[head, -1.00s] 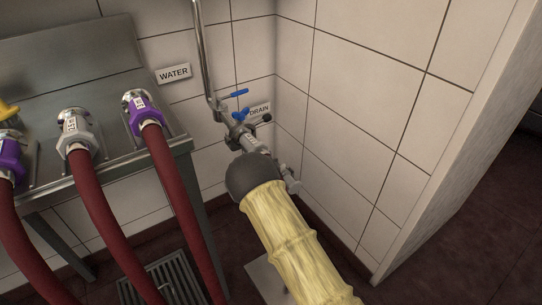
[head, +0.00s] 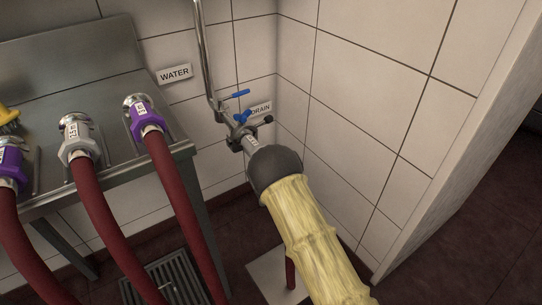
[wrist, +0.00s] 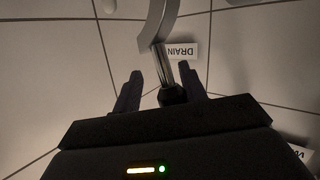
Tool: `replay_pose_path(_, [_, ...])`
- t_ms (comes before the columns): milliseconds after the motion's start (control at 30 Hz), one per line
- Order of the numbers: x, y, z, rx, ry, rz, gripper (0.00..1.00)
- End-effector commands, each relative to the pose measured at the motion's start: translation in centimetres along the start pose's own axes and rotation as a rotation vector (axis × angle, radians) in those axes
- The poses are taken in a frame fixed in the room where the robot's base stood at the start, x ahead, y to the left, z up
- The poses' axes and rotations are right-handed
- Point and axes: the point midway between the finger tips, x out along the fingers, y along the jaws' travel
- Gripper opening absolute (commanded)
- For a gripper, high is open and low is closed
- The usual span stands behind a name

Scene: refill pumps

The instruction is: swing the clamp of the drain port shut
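The drain port (head: 238,138) is a grey metal fitting low on the tiled wall, beside the DRAIN sign (head: 260,109). A clamp lever with a black knob (head: 268,119) sticks out to its right. In the wrist view the black knob (wrist: 172,96) sits at the end of a shiny rod under a curved grey metal piece. My gripper (wrist: 159,76) is open, one finger on each side of the knob, which is nearer the right finger. Touch cannot be told. How far the clamp stands open is unclear.
Blue valve handles (head: 237,94) sit just above the port on a vertical pipe (head: 203,50). A steel sink (head: 110,180) with red hoses stands at left, near the WATER sign (head: 174,74). A wall corner is close at right. A floor grate (head: 165,283) lies below.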

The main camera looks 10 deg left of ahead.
Motion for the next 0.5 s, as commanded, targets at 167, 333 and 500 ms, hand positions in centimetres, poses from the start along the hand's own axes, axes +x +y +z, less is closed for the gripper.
replay_pose_path(167, [0.0,0.1,-0.1,0.001,0.001,0.001,0.41])
replay_pose_path(333, [-0.5,0.1,-0.2,0.001,0.001,0.002,0.41])
replay_pose_path(500, [-2.4,0.1,-0.3,0.001,0.000,0.002,0.41])
